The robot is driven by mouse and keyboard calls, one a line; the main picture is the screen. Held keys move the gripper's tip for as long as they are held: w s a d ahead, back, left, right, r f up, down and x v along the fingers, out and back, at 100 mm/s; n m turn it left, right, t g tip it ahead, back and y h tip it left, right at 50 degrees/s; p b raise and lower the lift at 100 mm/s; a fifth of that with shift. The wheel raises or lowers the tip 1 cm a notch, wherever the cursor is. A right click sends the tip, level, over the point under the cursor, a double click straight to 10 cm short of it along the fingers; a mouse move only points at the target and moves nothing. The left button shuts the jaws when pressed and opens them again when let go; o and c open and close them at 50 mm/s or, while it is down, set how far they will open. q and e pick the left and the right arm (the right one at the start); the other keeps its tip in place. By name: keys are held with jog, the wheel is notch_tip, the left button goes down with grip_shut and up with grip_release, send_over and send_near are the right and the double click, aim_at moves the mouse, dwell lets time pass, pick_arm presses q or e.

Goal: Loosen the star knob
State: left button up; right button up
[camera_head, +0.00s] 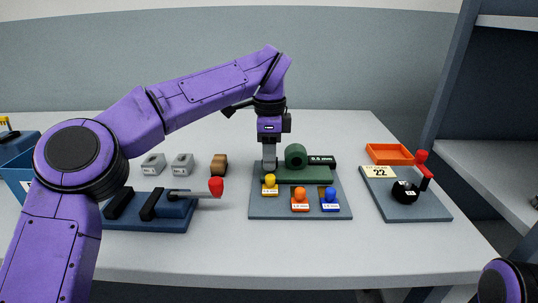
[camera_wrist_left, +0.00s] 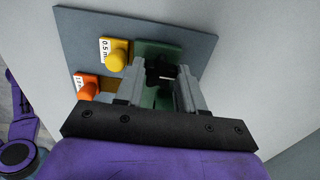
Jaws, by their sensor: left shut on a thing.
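The star knob (camera_wrist_left: 160,72) is black and sits against the green fixture (camera_head: 306,174), between my left fingers in the left wrist view. My left gripper (camera_head: 269,163) reaches down to the left end of the green fixture and is shut on the knob. Its two grey fingers (camera_wrist_left: 163,80) lie on either side of the knob. In the head view the knob is hidden behind the gripper. My right gripper is out of view.
Yellow (camera_head: 270,186), orange (camera_head: 300,200) and blue (camera_head: 330,200) labelled knobs stand on the plate before the fixture. A red-handled lever (camera_head: 216,187) is at left. A black dial with a red crank (camera_head: 406,191) and an orange tray (camera_head: 390,153) are at right.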

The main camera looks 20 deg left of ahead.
pick_arm(q)
jog(key=shift+f, duration=0.2)
jog(key=o, duration=0.8)
jog(key=shift+s, duration=0.1)
jog(key=shift+c, duration=0.2)
notch_tip(320, 180, up, 11)
jog(key=p, duration=0.3)
jog(key=shift+f+p, duration=0.15)
jog(key=shift+p, duration=0.2)
jog(key=shift+a, duration=0.15)
